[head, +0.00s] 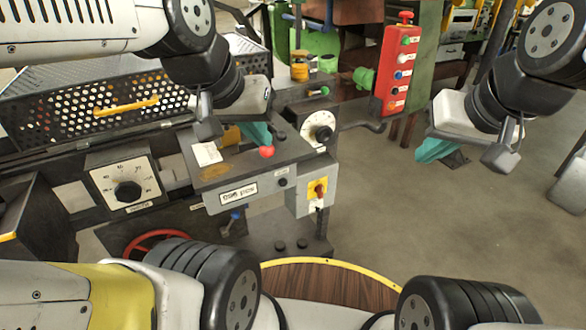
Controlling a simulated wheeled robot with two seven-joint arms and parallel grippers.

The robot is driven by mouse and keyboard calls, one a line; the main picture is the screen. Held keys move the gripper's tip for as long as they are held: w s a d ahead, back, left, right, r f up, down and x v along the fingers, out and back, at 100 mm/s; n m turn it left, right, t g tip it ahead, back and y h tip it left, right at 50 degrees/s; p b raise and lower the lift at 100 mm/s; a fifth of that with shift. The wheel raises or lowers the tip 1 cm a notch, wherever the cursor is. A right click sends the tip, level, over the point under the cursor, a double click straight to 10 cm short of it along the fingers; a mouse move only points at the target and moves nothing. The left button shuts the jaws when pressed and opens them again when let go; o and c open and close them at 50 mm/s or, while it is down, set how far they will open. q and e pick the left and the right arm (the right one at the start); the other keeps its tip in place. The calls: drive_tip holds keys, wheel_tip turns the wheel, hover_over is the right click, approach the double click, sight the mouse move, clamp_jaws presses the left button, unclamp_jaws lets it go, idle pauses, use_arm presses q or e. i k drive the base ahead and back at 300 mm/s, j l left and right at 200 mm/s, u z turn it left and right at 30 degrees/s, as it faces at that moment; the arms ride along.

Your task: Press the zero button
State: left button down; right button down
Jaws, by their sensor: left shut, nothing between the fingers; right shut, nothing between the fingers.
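A red control box (397,70) stands upright at the upper right of the head view. It has a red mushroom button (405,17) on top and a column of small buttons, among them a green one (405,41) and a blue one (399,75). Their labels are too small to read, so I cannot tell which is the zero button. My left gripper (258,136), with teal fingers, is shut and empty above the grey machine housing, just behind a red ball knob (266,152). My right gripper (434,150) is shut and empty over the floor, below and right of the red box.
The grey machine (245,170) carries a round white dial (318,127), a square dial plate (125,187) and a yellow panel with a red switch (318,189). A perforated guard (65,115) stands at left, a red handwheel (152,243) below. The floor (400,220) at right is clear.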

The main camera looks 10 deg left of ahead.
sight(283, 182)
drive_tip(key=u, duration=1.7)
drive_tip(key=k+j, duration=0.25)
drive_tip(key=k, duration=0.2)
drive_tip(key=k+j, duration=0.2)
drive_tip(key=k, duration=0.25)
